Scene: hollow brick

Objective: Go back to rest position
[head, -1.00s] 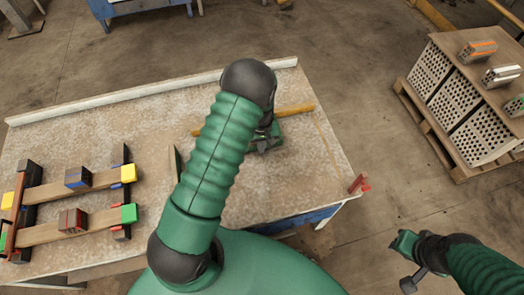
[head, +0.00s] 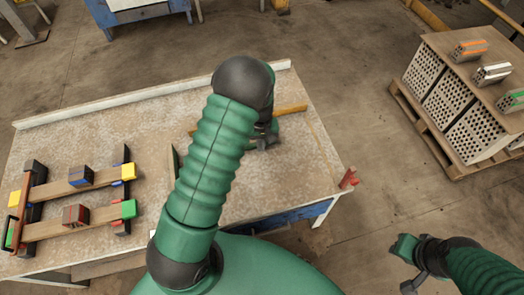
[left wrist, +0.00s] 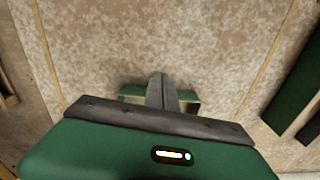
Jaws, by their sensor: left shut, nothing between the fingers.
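My left gripper (head: 266,140) is over the work table (head: 140,110), partly hidden behind my own green arm in the head view. My right gripper (head: 404,248) hangs beyond the table's right side, over the floor. It looks empty, but its finger opening is too small to judge.
On the table's left, a frame of planks (head: 60,220) carries a blue-marked block (head: 80,177) and a red block (head: 76,215). A red clamp (head: 348,178) is at the right corner. Hollow bricks (head: 492,72) sit on a stack on a pallet. Floor between is clear.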

